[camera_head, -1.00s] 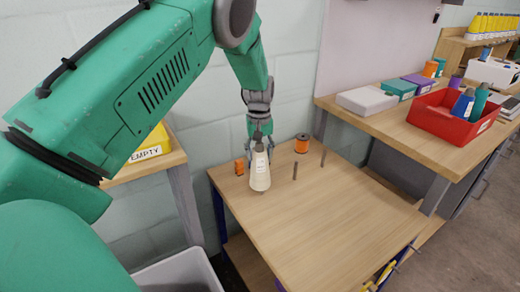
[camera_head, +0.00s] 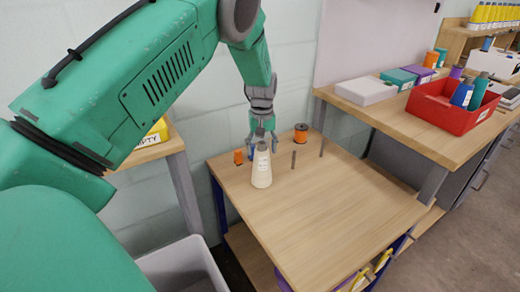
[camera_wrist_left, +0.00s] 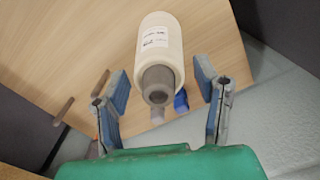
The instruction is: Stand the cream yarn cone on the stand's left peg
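The cream yarn cone (camera_head: 261,170) stands upright near the left rear of the wooden stand top (camera_head: 330,215), with a white label on its side. In the left wrist view the cone (camera_wrist_left: 160,45) shows its grey tip toward the camera. My left gripper (camera_head: 262,138) is at the cone's top. In the wrist view its blue-grey fingers (camera_wrist_left: 160,85) are spread on both sides of the tip, with gaps. Two bare pegs show to the right of the cone, a nearer one (camera_head: 294,160) and a farther one (camera_head: 322,147). The cone hides whatever is under it. My right gripper is not in view.
A small orange spool (camera_head: 238,157) and a larger one (camera_head: 301,134) stand at the stand's rear. A side bench holds a red bin (camera_head: 450,112) with several cones. A grey bin (camera_head: 185,268) is at the lower left. The stand's front is clear.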

